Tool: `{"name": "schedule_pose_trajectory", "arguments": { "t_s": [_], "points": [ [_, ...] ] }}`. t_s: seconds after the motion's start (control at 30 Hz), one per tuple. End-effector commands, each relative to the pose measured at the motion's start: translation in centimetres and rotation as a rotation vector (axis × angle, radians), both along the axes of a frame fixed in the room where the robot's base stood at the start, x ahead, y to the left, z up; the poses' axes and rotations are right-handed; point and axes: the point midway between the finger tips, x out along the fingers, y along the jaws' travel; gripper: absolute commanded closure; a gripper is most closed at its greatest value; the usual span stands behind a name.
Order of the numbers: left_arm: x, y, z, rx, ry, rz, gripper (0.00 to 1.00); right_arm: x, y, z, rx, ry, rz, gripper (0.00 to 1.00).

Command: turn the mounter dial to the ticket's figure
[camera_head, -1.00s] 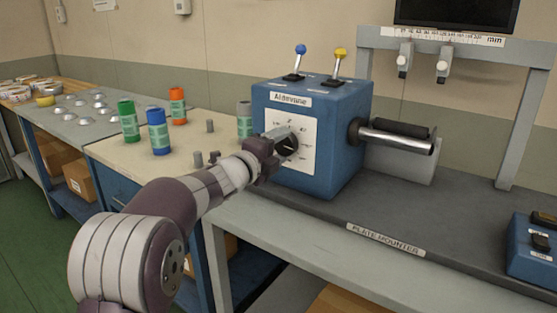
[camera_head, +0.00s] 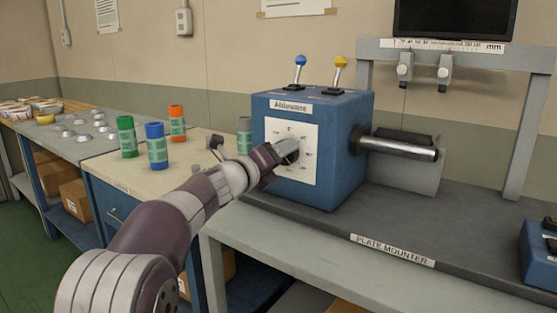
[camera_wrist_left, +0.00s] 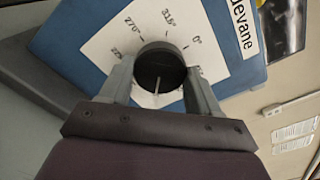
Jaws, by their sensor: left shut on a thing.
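The dial (camera_wrist_left: 160,68) is a round black knob with a pale pointer line, on a white scale plate (camera_head: 304,168) on the front of the blue mounter box (camera_head: 340,165). In the left wrist view the plate shows degree marks, including 270°, 315° and 0°; the line points toward the gripper's palm. My left gripper (camera_wrist_left: 160,84) is shut on the dial, one finger on each side. In the head view the left gripper (camera_head: 281,153) covers part of the dial (camera_head: 293,149). My right gripper is not in view. I cannot make out a readable ticket.
Blue and yellow levers (camera_head: 340,70) stand on the box. A metal roller (camera_head: 400,148) sticks out to its right. Green, blue and orange canisters (camera_head: 157,146) stand on the bench at left. The grey bench in front of the box is clear around the plate mounter label (camera_head: 392,250).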

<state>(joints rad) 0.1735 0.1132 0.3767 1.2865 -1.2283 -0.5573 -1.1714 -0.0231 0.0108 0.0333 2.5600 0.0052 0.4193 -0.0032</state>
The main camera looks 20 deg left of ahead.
Motion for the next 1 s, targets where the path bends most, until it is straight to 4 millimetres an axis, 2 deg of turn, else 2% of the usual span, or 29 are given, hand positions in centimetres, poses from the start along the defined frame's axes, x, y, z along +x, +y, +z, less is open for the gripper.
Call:
{"name": "schedule_pose_trajectory", "arguments": {
  "t_s": [0.47, 0.5, 0.57, 0.87, 1.0],
  "points": [
    [0.0, 0.0, -0.3, 0.012, 0.0, -0.001, 0.68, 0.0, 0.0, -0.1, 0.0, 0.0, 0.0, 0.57],
    [0.0, 0.0, -0.3, 0.012, 0.0, -0.001, 0.31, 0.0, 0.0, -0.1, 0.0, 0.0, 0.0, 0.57],
    [0.0, 0.0, -0.2, 0.012, 0.0, -0.001, 0.12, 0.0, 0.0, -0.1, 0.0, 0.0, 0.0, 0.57],
    [-0.1, 0.0, -0.1, 0.011, -0.002, 0.0, 0.12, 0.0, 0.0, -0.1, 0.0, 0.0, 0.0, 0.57],
    [-1.7, 0.7, 0.0, 0.012, -0.003, 0.002, 0.12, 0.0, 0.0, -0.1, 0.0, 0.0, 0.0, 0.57]
  ]
}}
